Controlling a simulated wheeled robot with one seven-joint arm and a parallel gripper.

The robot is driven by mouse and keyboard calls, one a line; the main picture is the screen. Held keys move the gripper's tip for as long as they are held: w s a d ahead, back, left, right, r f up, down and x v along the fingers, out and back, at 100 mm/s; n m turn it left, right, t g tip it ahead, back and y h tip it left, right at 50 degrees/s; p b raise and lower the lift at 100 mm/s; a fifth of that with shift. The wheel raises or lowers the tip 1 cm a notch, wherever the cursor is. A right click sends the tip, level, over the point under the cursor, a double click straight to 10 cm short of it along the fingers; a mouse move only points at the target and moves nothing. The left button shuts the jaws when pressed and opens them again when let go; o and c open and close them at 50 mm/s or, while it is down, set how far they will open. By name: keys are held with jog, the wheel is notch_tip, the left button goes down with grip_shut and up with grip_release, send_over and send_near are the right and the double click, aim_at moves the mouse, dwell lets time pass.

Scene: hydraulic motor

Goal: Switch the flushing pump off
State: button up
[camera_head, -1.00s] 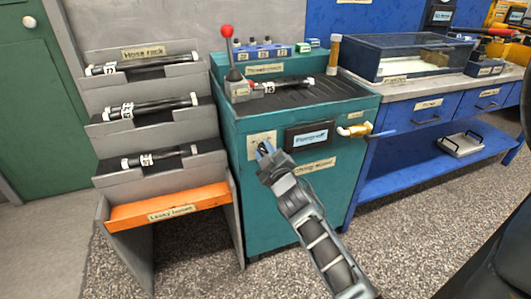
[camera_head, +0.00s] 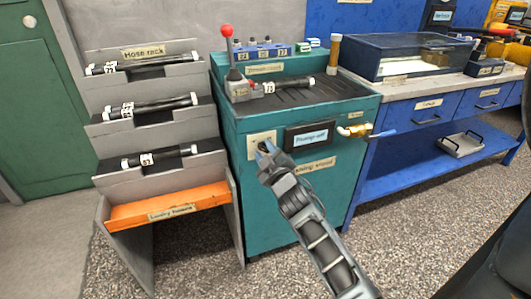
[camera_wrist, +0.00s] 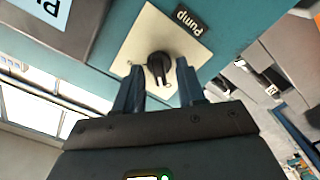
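The pump switch is a black rotary knob (camera_wrist: 158,68) on a cream plate (camera_wrist: 135,45) labelled "Pump", on the front of the teal flushing stand (camera_head: 270,205). The plate also shows in the head view (camera_head: 261,139). My gripper (camera_wrist: 158,72) is in front of the plate, its two fingers on either side of the knob with a gap visible around it. It also shows in the head view (camera_head: 266,149), where it covers part of the plate and the knob is hidden. The display (camera_head: 310,136) beside the plate reads "Pump:off".
A hose (camera_head: 290,83) and a red-knobbed lever (camera_head: 227,50) are on top of the stand. A brass fitting (camera_head: 355,130) with a blue handle sticks out to the right of the display. The hose rack (camera_head: 150,130) stands close on the left.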

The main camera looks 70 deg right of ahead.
jog(key=b+v, duration=0.1)
jog(key=v, duration=0.6)
jog(key=shift+s+a, duration=0.2)
jog(key=shift+a, duration=0.1)
jog(key=s+a+f+n+t+y, duration=0.1)
jog(key=s+a+y, duration=0.15)
jog(key=a, duration=0.65)
jog(key=s+a+f+t+y, duration=0.1)
jog(key=a+t+y, duration=0.15)
jog(key=a, duration=0.65)
jog(key=s+a+r+y, duration=0.2)
jog(key=s+a+y, duration=0.5)
jog(key=a, duration=0.4)
jog(key=s+a+r+y, duration=0.2)
jog(key=s+a+r, duration=0.3)
jog(key=s, duration=0.2)
notch_tip(320, 180, up, 15)
jog(key=p, duration=1.4)
jog(key=shift+d+f, duration=0.2)
jog(key=shift+d, duration=0.05)
jog(key=shift+g, duration=0.25)
